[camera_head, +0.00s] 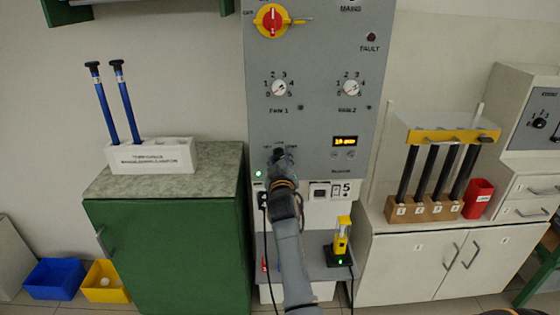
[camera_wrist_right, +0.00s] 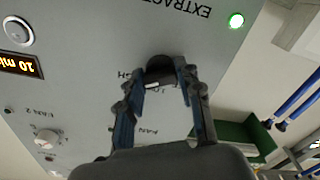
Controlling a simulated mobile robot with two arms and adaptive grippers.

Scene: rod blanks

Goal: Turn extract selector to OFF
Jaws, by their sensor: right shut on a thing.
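The extract selector (camera_wrist_right: 160,66) is a dark knob on the grey control panel (camera_head: 320,118), below the FAN 1 dial. In the right wrist view, upside down, it sits between the fingertips of my right gripper (camera_wrist_right: 163,84), which is shut on it. The EXTRACT label and a lit green lamp (camera_wrist_right: 236,20) are near it. In the head view my right gripper (camera_head: 280,157) reaches up to the panel and hides most of the selector. I cannot read which position its pointer is at. My left gripper is not in view.
A red-yellow mains switch (camera_head: 272,20) and the FAN 1 (camera_head: 279,88) and FAN 2 dials (camera_head: 351,88) are above. An orange display (camera_head: 345,141) is to the right. A green cabinet (camera_head: 165,250) stands left; a rod rack (camera_head: 420,208) stands right.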

